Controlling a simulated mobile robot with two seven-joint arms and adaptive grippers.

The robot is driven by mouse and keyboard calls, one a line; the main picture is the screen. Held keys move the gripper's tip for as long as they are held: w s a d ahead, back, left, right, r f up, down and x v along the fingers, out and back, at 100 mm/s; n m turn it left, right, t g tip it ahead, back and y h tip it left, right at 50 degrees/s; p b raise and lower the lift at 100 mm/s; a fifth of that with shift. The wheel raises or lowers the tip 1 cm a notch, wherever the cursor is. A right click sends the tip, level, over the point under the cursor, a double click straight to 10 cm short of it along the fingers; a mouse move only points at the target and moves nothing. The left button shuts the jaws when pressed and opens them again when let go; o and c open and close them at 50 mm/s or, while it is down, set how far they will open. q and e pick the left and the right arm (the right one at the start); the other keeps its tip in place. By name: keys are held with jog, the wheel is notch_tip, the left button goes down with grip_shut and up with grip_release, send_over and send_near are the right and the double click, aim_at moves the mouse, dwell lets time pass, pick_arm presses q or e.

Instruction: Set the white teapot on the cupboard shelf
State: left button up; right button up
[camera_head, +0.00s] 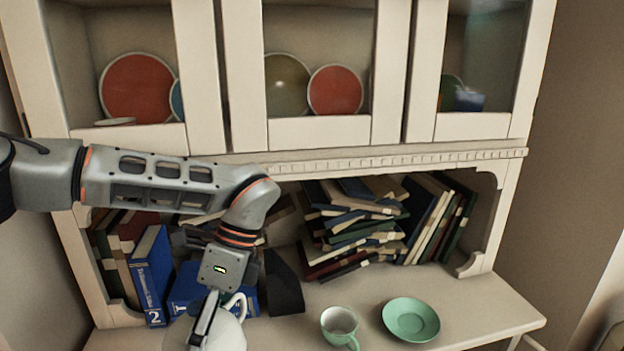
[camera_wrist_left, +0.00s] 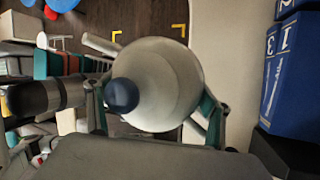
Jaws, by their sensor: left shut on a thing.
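The white teapot (camera_head: 228,333) is at the bottom of the head view, in front of the cupboard, partly cut off by the frame edge. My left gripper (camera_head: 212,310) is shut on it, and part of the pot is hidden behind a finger. In the left wrist view the round teapot body (camera_wrist_left: 165,75) lies between the fingers of my left gripper (camera_wrist_left: 155,112), with a dark blue knob toward the camera and a pale spout pointing up left. The cupboard shelf (camera_head: 465,305) is the pale surface behind and to the right. My right gripper is out of view.
On the shelf, a green cup (camera_head: 339,324) and a green saucer (camera_head: 411,320) stand to the right of the teapot. Blue books (camera_head: 152,275) stand behind left, and a heap of books (camera_head: 350,225) fills the back. Bare shelf shows between and around the dishes.

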pick_arm(q)
jog(key=a+n+h, duration=0.1)
jog(key=a+n, duration=0.1)
jog(key=a+n+h+p, duration=0.1)
jog(key=a+n, duration=0.1)
jog(key=a+n+g+h, duration=0.1)
jog(key=a+n, duration=0.1)
jog(key=shift+f+n, duration=0.25)
jog(key=shift+n, duration=0.05)
jog(key=shift+s+a+f+n+h+p, duration=0.15)
jog(key=shift+a+n+h+p, duration=0.1)
jog(key=shift+a+n, duration=0.15)
jog(key=shift+w+a+f+n+h+p, duration=0.15)
jog(key=shift+a+n+h, duration=0.15)
jog(key=shift+n, duration=0.2)
